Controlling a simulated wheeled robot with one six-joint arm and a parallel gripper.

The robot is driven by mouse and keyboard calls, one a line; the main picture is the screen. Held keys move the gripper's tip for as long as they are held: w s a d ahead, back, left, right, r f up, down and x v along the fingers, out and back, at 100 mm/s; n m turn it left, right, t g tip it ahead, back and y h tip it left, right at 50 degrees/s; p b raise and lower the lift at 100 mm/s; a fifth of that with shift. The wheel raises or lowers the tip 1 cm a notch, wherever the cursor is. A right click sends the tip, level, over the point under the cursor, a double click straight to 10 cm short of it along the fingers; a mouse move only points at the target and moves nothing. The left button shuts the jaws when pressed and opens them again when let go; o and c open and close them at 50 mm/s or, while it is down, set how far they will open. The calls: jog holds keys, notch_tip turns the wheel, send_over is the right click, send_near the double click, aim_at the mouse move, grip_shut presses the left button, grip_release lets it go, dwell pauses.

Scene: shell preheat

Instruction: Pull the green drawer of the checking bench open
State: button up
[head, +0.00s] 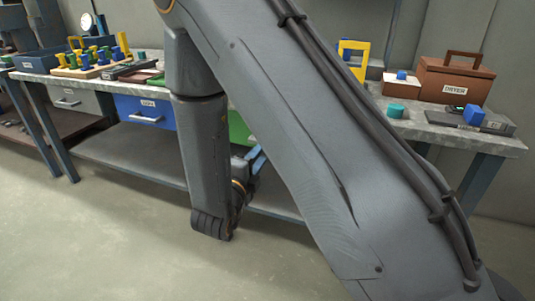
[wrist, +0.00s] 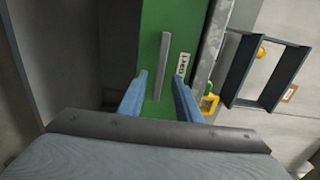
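The green drawer (head: 238,128) of the checking bench is mostly hidden behind my arm in the head view. In the wrist view its green front (wrist: 147,45) fills the upper middle, with a white label (wrist: 183,65). Its grey bar handle (wrist: 164,60) runs up the picture. My gripper (wrist: 158,77) is open, its two blue fingers on either side of the handle's lower part in the picture. I cannot tell whether the fingertips reach past the bar. Nothing is held. In the head view my gripper (head: 257,158) is low in front of the bench, partly hidden.
A blue drawer (head: 146,112) and a grey drawer (head: 75,100) are left of the green one. The benchtop (head: 360,122) bears a brown dryer box (head: 453,82), a yellow frame (head: 353,60) and a peg board (head: 85,70). A lower shelf (head: 130,150) runs beneath. The floor in front is clear.

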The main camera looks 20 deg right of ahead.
jog(key=x, duration=0.7)
jog(key=shift+w+d+b, duration=0.25)
jog(key=shift+b, duration=0.15)
jog(key=shift+c, duration=0.4)
grip_shut()
